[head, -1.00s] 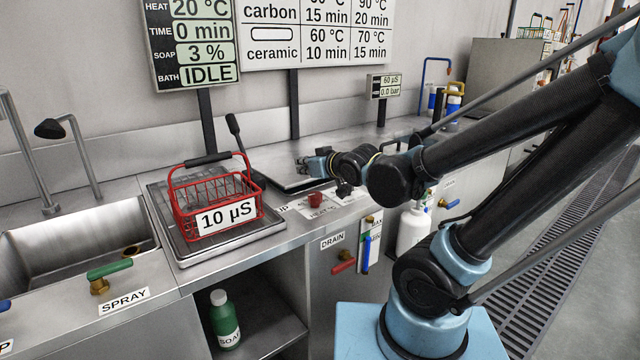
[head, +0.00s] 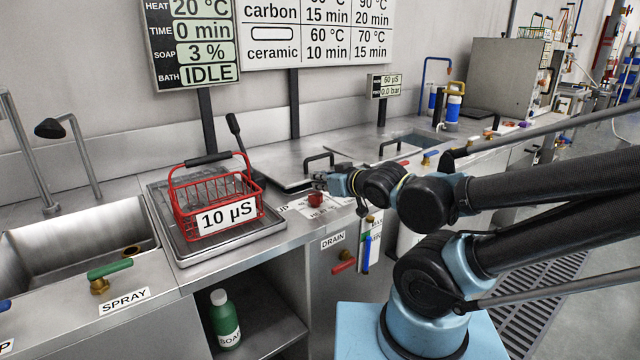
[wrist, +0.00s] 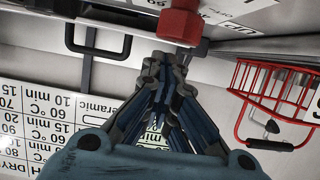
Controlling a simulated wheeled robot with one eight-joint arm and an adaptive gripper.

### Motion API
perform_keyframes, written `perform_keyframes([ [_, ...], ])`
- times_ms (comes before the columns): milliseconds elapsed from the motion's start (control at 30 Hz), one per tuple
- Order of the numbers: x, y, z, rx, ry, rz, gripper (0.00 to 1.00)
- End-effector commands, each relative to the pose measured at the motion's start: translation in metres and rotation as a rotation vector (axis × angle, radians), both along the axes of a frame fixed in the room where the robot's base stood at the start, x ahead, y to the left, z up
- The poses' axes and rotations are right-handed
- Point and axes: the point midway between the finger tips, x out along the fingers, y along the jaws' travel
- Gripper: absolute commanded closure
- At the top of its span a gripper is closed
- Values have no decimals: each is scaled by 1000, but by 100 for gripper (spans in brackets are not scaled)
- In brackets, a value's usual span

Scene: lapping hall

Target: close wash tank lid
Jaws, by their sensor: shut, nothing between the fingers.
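The wash tank lid (head: 283,166) is a flat metal panel in the counter, right of the red basket, with a black bar handle (head: 318,158). It looks about level with the counter; a dark line runs along its front edge, and I cannot tell whether it is fully seated. The handle also shows in the wrist view (wrist: 98,50). My gripper (head: 318,182) is shut and empty, in front of the handle and apart from it, low near the lid's front edge. In the wrist view my fingertips (wrist: 166,60) are close to a red knob (wrist: 180,22); contact is unclear.
The red knob (head: 316,200) stands on the counter's front strip. A red wire basket (head: 190,210) sits on a tray at left, with a black-handled lever (head: 234,126) behind it. A second black handle (head: 395,144) lies further right. A sink (head: 80,240) is at far left.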

Motion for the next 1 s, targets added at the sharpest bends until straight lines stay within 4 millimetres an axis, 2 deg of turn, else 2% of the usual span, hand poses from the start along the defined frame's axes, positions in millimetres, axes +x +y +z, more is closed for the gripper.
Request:
perform_keyframes([
  [233, -3, -4, -1, 0, 6, -4, 100],
  [367, 9, -3, 4, -5, 53, -43, 100],
  [667, 82, -6, 31, -21, 370, -308, 100],
  [1000, 159, -30, 59, -13, 755, -673, 100],
])
